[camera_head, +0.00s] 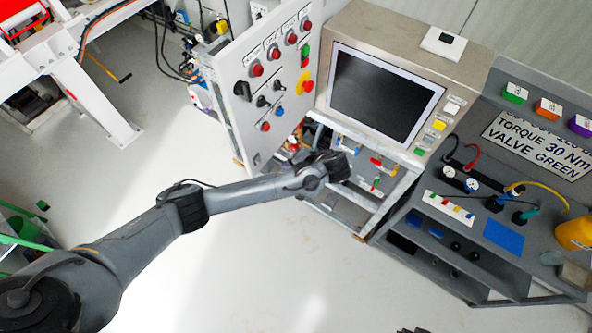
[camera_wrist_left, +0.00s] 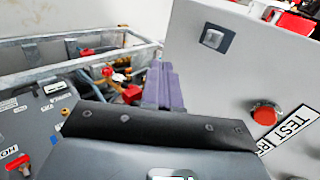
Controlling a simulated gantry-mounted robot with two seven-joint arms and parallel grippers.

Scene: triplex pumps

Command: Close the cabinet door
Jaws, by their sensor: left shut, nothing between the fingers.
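The cabinet door (camera_head: 250,125) is a light grey panel with red buttons, black switches and a yellow-red knob. It stands swung out at an angle, left of the cabinet with a dark screen (camera_head: 383,95). My left gripper (camera_head: 338,166) is shut and empty, in front of the cabinet's lower opening, right of the door's lower part. In the left wrist view the door (camera_wrist_left: 235,75) fills the right side, with a square latch and a red button. The shut fingers (camera_wrist_left: 165,88) point up just left of its edge; contact cannot be told. My right gripper is not in view.
Metal frame rails, pipes and red-handled valves (camera_head: 376,161) sit in the opening below the screen. A grey bench (camera_head: 480,215) with cables and a yellow container stands at the right. The white floor (camera_head: 250,255) in front is clear.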

